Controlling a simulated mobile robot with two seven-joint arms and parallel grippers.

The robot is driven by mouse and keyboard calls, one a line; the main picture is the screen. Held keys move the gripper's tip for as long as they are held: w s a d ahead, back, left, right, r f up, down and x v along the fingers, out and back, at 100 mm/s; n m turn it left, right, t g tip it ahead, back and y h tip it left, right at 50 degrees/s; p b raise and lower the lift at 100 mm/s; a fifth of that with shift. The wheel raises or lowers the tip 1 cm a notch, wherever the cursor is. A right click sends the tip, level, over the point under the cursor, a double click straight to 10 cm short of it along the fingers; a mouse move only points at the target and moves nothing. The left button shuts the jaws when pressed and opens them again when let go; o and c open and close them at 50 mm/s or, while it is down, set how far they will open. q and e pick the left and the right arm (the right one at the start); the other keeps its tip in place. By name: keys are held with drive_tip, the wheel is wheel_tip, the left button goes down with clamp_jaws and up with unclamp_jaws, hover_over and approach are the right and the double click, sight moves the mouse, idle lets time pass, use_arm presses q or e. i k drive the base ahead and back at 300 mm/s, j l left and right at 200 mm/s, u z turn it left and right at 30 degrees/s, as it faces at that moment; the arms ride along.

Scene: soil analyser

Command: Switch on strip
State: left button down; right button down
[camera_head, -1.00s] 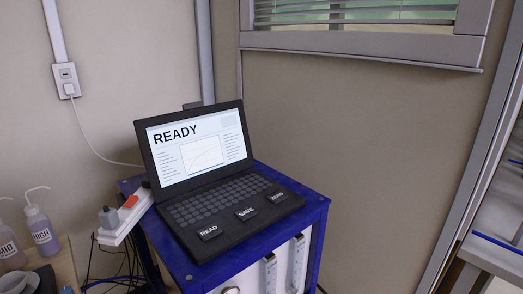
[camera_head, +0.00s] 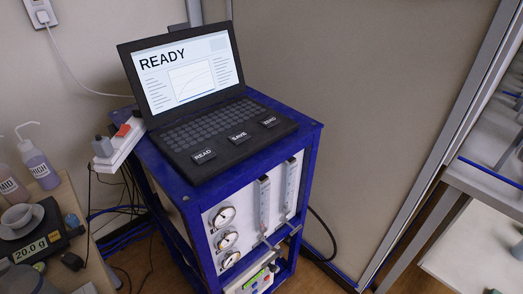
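A white power strip (camera_head: 119,147) sits on the left edge of the blue cart top, beside the laptop. Its red-orange rocker switch (camera_head: 123,130) is on its upper face. A grey plug (camera_head: 103,145) stands in the strip near its left end. The laptop (camera_head: 205,100) on the cart shows READY on its lit screen, with READ, SAVE and ZERO keys in front. Neither of my grippers is in view.
The blue cart (camera_head: 185,190) carries gauges and flow tubes on its front. A wooden table at left holds a scale (camera_head: 38,238) reading 20.0 g and wash bottles (camera_head: 40,168). Cables hang between table and cart. A metal bench (camera_head: 480,182) stands at right.

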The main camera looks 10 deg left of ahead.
sight(124, 129)
drive_tip(key=u, duration=1.35)
